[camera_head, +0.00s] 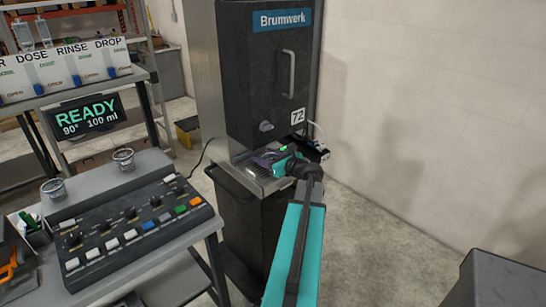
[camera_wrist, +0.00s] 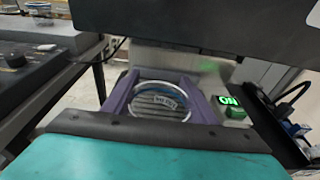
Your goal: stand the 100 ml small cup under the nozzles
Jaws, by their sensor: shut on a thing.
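My gripper (camera_wrist: 160,82) is shut on a clear, round cup (camera_wrist: 160,103), with one purple finger on each side of it. The cup carries a small label that I cannot read for certain. In the head view my gripper (camera_head: 268,159) is in the recess at the front of the dark Brumwerk dispenser (camera_head: 265,85), over its metal tray (camera_head: 252,168). The cup is hard to make out in the head view. The nozzles are hidden behind the dispenser's front. I cannot tell whether the cup's base touches the tray.
A green ON light (camera_wrist: 230,101) glows right of the gripper. Two more cups, one farther back (camera_head: 123,159) and one nearer (camera_head: 53,189), stand on the left bench near the button console (camera_head: 135,232). A screen (camera_head: 88,117) reads READY, 90°, 100 ml.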

